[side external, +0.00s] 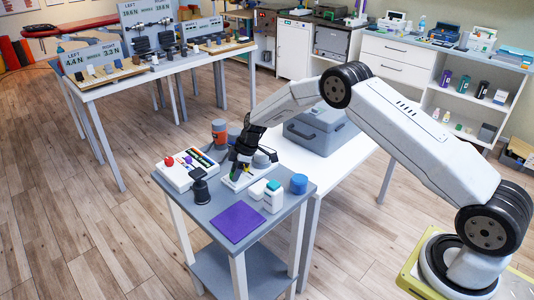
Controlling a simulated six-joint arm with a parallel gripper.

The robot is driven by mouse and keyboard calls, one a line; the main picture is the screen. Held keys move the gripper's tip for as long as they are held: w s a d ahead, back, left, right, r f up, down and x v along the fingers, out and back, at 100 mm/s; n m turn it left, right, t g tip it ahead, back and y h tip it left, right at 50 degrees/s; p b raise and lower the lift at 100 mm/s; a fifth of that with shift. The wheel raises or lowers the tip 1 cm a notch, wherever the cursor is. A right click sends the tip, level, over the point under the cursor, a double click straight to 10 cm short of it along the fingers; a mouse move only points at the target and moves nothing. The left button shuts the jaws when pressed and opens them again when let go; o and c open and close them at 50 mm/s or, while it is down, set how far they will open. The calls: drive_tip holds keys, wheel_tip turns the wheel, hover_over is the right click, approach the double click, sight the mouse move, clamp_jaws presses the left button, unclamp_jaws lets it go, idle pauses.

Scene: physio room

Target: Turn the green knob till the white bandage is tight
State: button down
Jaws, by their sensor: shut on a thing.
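My gripper (238,166) points down over the small grey table and is shut on the green knob (236,175), which is mostly hidden between the dark fingers. The knob sits on a pale, light-coloured base (229,183) on the table. I cannot clearly make out the white bandage or how tight it is; the gripper covers much of that spot. A rounded grey thing (265,158) is just right of the fingers.
A grey case (318,132) stands behind.

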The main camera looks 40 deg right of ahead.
sight(245, 182)
drive_tip(key=m, duration=0.2)
drive_tip(key=m+t+h, duration=0.1)
drive_tip(key=m, duration=0.2)
drive_tip(key=shift+s+a+m+h, duration=0.1)
drive_tip(key=shift+s+m+h, duration=0.05)
drive_tip(key=shift+m+h, duration=0.15)
idle(0.4)
drive_tip(key=shift+c, duration=1.4)
unclamp_jaws()
drive_tip(key=v, duration=0.7)
drive_tip(key=shift+s+r, duration=0.3)
drive_tip(key=shift+r, duration=0.05)
